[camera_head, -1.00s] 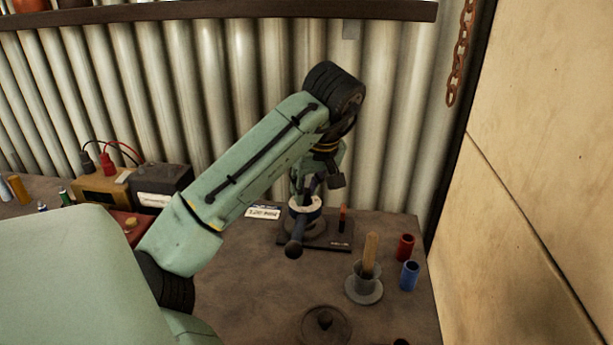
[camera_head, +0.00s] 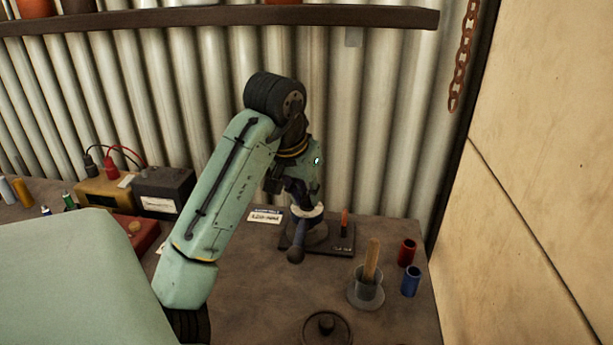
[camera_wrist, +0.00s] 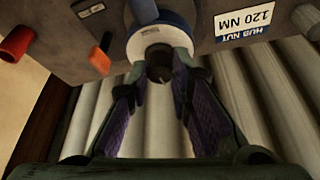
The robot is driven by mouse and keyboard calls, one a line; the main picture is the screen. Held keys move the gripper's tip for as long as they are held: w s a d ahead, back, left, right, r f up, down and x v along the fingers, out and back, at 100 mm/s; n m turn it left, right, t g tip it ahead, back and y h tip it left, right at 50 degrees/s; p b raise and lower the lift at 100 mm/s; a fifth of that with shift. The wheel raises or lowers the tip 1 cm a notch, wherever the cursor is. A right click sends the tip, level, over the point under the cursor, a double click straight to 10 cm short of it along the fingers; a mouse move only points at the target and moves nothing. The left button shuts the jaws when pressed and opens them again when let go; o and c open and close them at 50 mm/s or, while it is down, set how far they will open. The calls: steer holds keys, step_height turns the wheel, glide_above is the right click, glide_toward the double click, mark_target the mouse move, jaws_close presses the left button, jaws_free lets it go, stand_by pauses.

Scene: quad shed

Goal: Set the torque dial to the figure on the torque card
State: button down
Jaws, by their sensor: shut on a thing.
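The torque dial (camera_head: 307,211) is a pale ring with a blue band on a dark stand, with a dark ball-ended handle (camera_head: 296,255) towards the front. In the wrist view the dial's pale ring (camera_wrist: 157,36) lies at my fingertips; its marks are too small to read. My gripper (camera_wrist: 160,76) is shut on the dial, a finger on each side of its dark middle. In the head view my gripper (camera_head: 300,195) comes down on it from above. The torque card (camera_head: 265,216) stands left of the dial; in the wrist view the card (camera_wrist: 248,20) reads "HUB NUT 120 NM", upside down.
An orange upright piece (camera_head: 345,222) stands on the dial's base. A grey cup with a wooden handle (camera_head: 370,262), a red cylinder (camera_head: 406,252) and a blue cylinder (camera_head: 411,281) stand to the right. A black battery box (camera_head: 163,190) is left. A shelf (camera_head: 220,18) runs above.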

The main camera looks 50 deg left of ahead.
steer(key=m+h, duration=0.1)
steer(key=m, duration=0.2)
steer(key=m+h, duration=0.1)
steer(key=m, duration=0.3)
steer(key=shift+a+h, duration=0.2)
steer(key=shift+h, duration=0.2)
steer(key=m+h, duration=0.1)
steer(key=m, duration=0.2)
steer(key=shift+a+m+g, duration=0.1)
steer(key=shift+m+g, duration=0.2)
steer(key=shift+m, duration=0.1)
steer(key=shift+m+g+h, duration=0.4)
steer(key=shift+m+h, duration=0.2)
steer(key=shift+m, duration=1)
steer(key=c, duration=1.4)
jaws_free()
steer(key=shift+c, duration=0.2)
